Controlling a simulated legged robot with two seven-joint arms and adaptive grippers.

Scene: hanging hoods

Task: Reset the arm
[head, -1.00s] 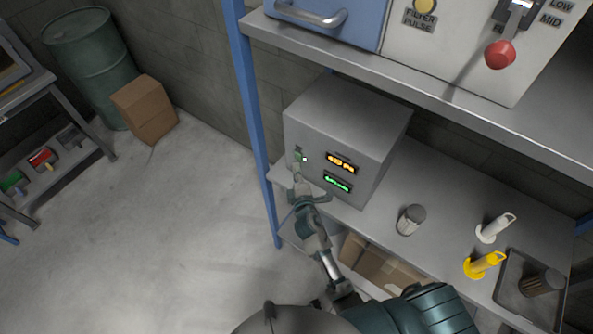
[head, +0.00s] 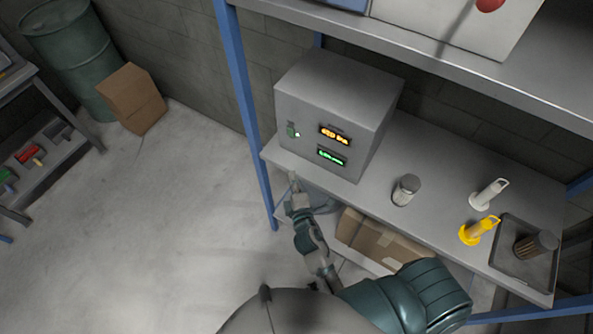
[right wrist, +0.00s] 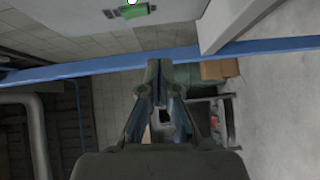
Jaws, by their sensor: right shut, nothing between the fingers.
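My right gripper (head: 293,178) is shut and empty. In the head view it is below the front edge of the shelf, under and apart from the grey box (head: 345,85). The box's front has a green switch (head: 291,131) with a small bright light, an orange display (head: 335,135) and a green display (head: 331,156). In the right wrist view the closed fingers (right wrist: 160,68) point toward a blue rail, and the green switch (right wrist: 133,11) shows at the top edge. My left gripper is not in view.
A blue shelf post (head: 245,110) stands left of the box. Cardboard boxes (head: 380,243) sit below. The floor (head: 170,200) to the left is clear.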

